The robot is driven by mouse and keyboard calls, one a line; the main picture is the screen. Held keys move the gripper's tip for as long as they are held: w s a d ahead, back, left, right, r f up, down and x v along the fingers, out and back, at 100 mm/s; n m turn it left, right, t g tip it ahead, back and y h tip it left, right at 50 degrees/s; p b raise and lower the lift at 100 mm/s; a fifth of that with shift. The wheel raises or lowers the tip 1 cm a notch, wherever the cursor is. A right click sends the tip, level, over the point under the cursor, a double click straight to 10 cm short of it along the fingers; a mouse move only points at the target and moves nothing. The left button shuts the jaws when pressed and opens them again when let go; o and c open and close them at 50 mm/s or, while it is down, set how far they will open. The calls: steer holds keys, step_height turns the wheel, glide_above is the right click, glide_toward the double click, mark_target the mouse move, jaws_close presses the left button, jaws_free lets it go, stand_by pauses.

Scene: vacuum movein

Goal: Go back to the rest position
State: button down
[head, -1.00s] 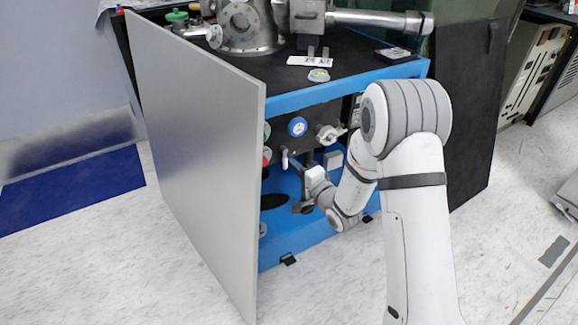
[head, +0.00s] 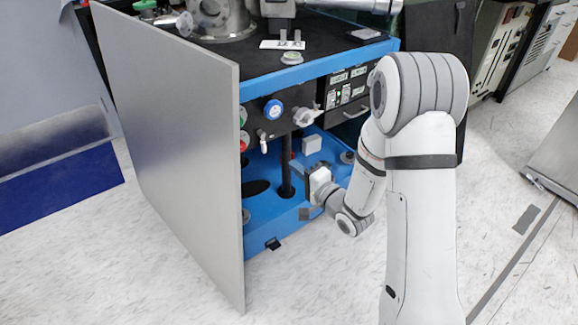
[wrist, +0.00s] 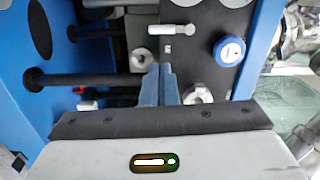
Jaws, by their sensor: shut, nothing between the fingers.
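My gripper shows in the wrist view (wrist: 160,72) with its two grey-blue fingers together and nothing between them. In the head view my wrist hangs low in front of the open side of the blue-framed vacuum cart (head: 300,222), and the fingertips are hard to make out there. Inside the cart are a blue round gauge (head: 273,109), a small valve handle (head: 263,140) and a silver fitting (head: 305,117) on a dark panel. The wrist view shows the blue gauge (wrist: 229,50) and white handle (wrist: 175,29) beyond the fingers, apart from them.
A large grey panel (head: 170,150) stands upright along the cart's left side. A dark panel (head: 432,30) stands behind my arm at the right. Metal chamber parts (head: 222,18) sit on the cart top. The floor in front (head: 320,285) is clear.

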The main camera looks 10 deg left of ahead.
stand_by(0.4)
steer(key=s+d+r+n+g+h+p, duration=0.2)
steer(key=d+r+h+p, duration=0.4)
steer(key=d+r+p, duration=0.5)
steer(key=s+d+r+n+g+h+p, duration=0.15)
steer(key=d+r+h+p, duration=0.3)
steer(key=r+p, duration=0.75)
steer(key=s+d+r+n+g+h+p, duration=0.1)
steer(key=s+d+r+n+g+p, duration=0.1)
steer(key=s+r+p, duration=0.4)
steer(key=s+d+r+n+g+h+p, duration=0.1)
steer(key=s+r+g+p, duration=0.4)
steer(key=s+r, duration=1.1)
steer(key=shift+d+r+n+p, duration=0.15)
steer(key=shift+d+n+p, duration=0.25)
steer(key=shift+n, duration=0.45)
